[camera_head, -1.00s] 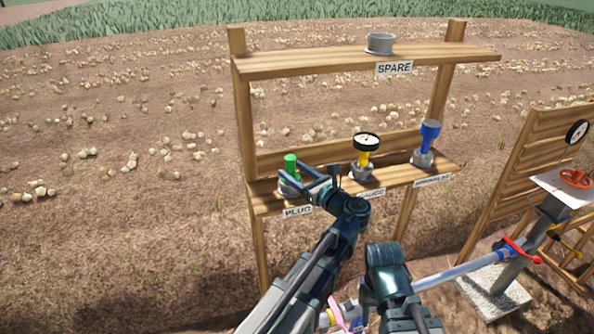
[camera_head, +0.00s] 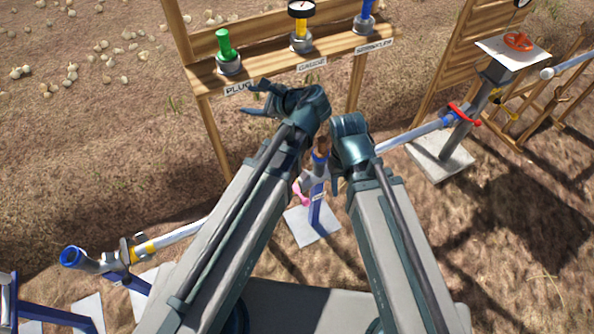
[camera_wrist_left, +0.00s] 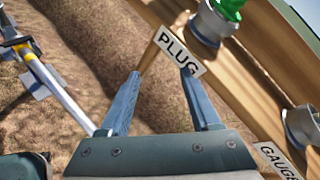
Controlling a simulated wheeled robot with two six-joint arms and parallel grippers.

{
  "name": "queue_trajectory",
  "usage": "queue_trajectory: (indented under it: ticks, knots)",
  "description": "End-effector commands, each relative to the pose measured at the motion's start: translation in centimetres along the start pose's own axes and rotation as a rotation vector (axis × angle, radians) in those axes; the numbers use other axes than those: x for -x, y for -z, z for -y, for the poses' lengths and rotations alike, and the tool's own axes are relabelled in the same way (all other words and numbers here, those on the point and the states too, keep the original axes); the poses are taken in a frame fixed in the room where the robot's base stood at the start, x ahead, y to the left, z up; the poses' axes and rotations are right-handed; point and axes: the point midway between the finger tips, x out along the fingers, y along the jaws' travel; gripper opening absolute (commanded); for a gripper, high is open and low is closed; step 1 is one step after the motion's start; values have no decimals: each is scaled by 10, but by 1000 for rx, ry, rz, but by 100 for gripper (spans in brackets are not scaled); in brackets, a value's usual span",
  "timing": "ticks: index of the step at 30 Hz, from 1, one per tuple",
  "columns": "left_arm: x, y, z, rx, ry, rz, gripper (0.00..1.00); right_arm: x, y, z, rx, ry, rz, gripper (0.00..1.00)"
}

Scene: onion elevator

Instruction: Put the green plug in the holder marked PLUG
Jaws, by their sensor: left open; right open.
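The green plug (camera_head: 224,42) stands upright in the grey metal holder (camera_head: 229,65) above the PLUG label (camera_head: 238,88) on the wooden shelf. My left gripper (camera_head: 252,97) is open and empty, in front of and below the shelf edge, apart from the plug. In the left wrist view the open fingers (camera_wrist_left: 160,74) show with nothing between them. The plug's lower part (camera_wrist_left: 229,8) and its holder (camera_wrist_left: 211,24) are beyond them at upper right. My right gripper (camera_head: 338,165) is low beside the pipe, its fingers mostly hidden.
The gauge (camera_head: 301,27) and the blue sprinkler (camera_head: 365,22) stand in their own holders to the right on the shelf. A pipe (camera_head: 405,135) with a red-handled valve (camera_head: 463,115) runs behind my arms. A red handwheel (camera_head: 518,42) is at upper right.

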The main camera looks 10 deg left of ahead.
Motion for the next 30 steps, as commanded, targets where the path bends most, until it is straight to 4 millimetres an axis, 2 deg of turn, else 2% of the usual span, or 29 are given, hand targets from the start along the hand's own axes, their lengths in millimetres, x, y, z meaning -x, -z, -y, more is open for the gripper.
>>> queue_trajectory:
  ticks: [1, 6, 9, 12, 15, 18, 27, 30]
  knots:
    - [6, 14, -24, 123, -72, -78, 64, 0, 0, 0, 0, 0, 0, 50]
    - [45, 74, -98, 574, -433, -297, 64, 0, 0, 0, 0, 0, 0, 50]
    - [76, 99, -130, 763, -648, -352, 64, 0, 0, 0, 0, 0, 0, 50]
    - [104, 115, -152, 888, -824, -369, 64, 0, 0, 0, 0, 0, 0, 50]
    - [123, 124, -164, 961, -945, -368, 64, 0, 0, 0, 0, 0, 0, 50]
    - [133, 128, -170, 996, -1007, -362, 64, 0, 0, 0, 0, 0, 0, 50]
    - [136, 129, -171, 1005, -1024, -360, 64, 0, 0, 0, 0, 0, 0, 50]
    - [139, 124, -167, 1005, -1023, -361, 64, 7, 0, -1, 0, 0, 0, 50]
